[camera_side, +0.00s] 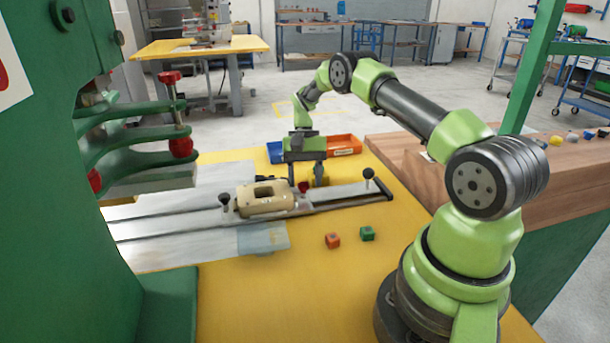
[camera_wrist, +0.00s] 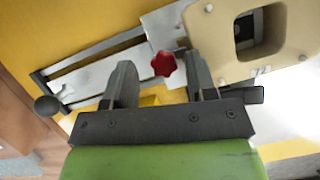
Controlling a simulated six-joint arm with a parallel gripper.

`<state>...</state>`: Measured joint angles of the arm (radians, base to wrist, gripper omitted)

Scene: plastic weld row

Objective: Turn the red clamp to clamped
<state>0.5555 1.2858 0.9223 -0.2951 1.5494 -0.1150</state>
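The red clamp knob (camera_wrist: 163,64) is a small star-shaped handle beside the beige fixture block (camera_wrist: 228,40). In the side view the knob (camera_side: 303,187) shows low between my fingers, at the right end of the beige block (camera_side: 265,198). My gripper (camera_wrist: 160,66) is open and points down over the knob. In the wrist view the knob appears between the fingertips, with a gap on each side. In the side view my gripper (camera_side: 305,178) is just above the rail. How far the knob is turned cannot be told.
A metal rail (camera_side: 345,194) with a black ball knob (camera_side: 369,173) runs right of the block. Blue (camera_side: 274,152) and orange (camera_side: 343,145) bins stand behind. Orange (camera_side: 332,240) and green (camera_side: 367,233) cubes lie in front. A green machine (camera_side: 50,220) stands at left.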

